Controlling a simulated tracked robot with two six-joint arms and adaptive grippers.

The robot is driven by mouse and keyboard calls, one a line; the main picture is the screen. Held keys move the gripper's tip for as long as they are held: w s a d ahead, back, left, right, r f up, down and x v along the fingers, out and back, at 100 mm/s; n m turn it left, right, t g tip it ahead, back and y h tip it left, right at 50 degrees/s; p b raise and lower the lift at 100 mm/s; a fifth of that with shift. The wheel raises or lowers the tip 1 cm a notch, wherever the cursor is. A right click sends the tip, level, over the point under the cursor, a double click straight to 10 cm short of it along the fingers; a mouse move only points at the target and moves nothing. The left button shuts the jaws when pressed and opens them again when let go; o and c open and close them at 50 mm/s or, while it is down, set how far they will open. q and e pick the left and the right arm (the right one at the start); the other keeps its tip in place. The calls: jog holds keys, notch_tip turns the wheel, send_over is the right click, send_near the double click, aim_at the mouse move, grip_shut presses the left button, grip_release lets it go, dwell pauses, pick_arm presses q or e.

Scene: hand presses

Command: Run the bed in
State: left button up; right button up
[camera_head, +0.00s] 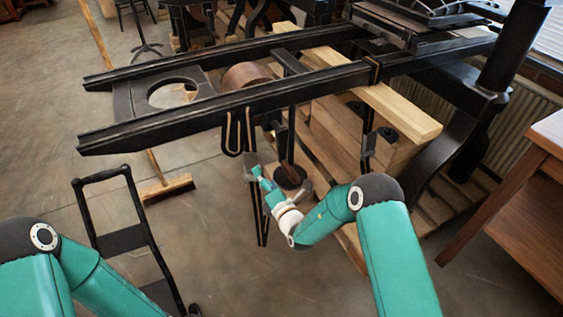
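The press has two long black rails (240,105) running from the left to the upper right. The dark bed (425,38) sits at the far right end of the rails. Under the rails a brown-and-black crank handle (289,174) hangs near a vertical black shaft. My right gripper (280,185) is at this handle, below the near rail. Its fingers are spread on either side of the handle's lower end; whether they touch it I cannot tell. My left arm shows at the lower left, but its gripper is out of view.
A wooden drum (247,76) sits between the rails. A black hand truck (128,235) stands at the lower left. A wooden table (535,190) stands at the right. The floor at far left is clear.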

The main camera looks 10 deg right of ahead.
jog(key=p+v, duration=0.3)
jog(key=v, duration=0.6)
dwell(0.5)
jog(key=shift+r, duration=0.1)
jog(key=shift+a, duration=0.1)
